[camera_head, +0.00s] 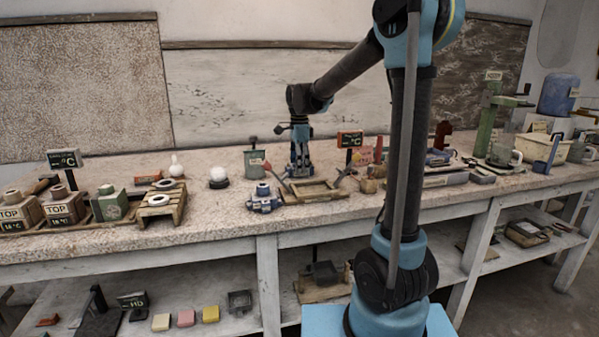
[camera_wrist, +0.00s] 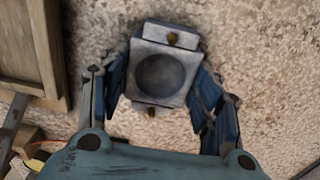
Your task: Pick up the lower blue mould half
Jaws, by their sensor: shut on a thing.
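The lower blue mould half (camera_wrist: 160,76) is a blue-grey block with a round hollow in its upper face and brass pins at two opposite ends. In the wrist view my gripper (camera_wrist: 162,88) has one finger on each side of it and is shut on it. My gripper (camera_head: 300,166) also shows in the head view, pointing down over the back middle of the bench. The held block is hard to make out there. I cannot tell whether it touches the bench top.
A small blue-and-grey piece (camera_head: 264,201) stands on the bench in front-left of my gripper. A wooden frame (camera_head: 316,197) lies in front; a grey-green bucket (camera_head: 254,164) is to the left. A sign (camera_head: 350,140) stands close right. Some bench top left of the bucket is bare.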

